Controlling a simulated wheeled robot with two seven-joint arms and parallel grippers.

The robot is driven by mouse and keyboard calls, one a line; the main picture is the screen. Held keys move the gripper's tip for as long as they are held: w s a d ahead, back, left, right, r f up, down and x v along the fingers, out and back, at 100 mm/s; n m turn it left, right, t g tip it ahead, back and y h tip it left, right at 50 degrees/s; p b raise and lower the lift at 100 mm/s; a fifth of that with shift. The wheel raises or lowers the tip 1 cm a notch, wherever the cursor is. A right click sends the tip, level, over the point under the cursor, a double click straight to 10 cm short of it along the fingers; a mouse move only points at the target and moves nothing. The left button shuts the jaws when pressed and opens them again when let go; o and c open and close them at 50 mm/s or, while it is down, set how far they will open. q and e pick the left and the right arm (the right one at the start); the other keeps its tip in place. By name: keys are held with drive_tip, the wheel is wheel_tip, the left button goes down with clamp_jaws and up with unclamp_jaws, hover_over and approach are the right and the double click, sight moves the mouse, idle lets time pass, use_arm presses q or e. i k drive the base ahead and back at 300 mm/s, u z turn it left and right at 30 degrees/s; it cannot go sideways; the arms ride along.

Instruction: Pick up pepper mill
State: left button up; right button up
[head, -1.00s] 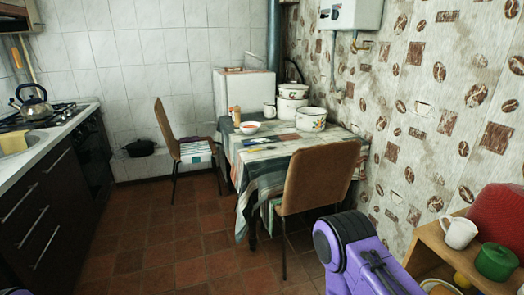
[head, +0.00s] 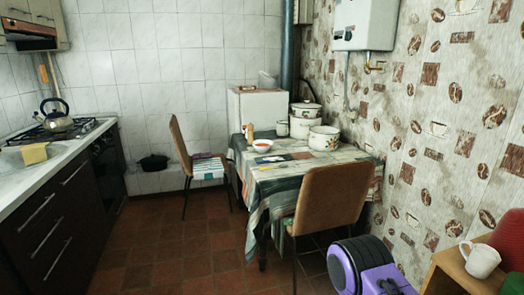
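What looks like the pepper mill, a small tan-orange upright object (head: 249,131), stands on the far left part of the table (head: 280,176), behind a white bowl with red contents (head: 262,146). It is small in this view and its details are hard to make out. A purple and black link of my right arm shows at the bottom right, well short of the table. Neither of my grippers is in view.
A brown chair (head: 328,200) stands at the table's near side, another chair (head: 187,150) at its left. White enamel pots (head: 323,138) stand at the table's back right. A shelf with a white mug (head: 480,260) is at right. The tiled floor (head: 170,255) at left is clear.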

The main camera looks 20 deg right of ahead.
sight(251, 139)
drive_tip(key=u, duration=0.3)
drive_tip(key=i, duration=5.25)
drive_tip(key=z, duration=1.95)
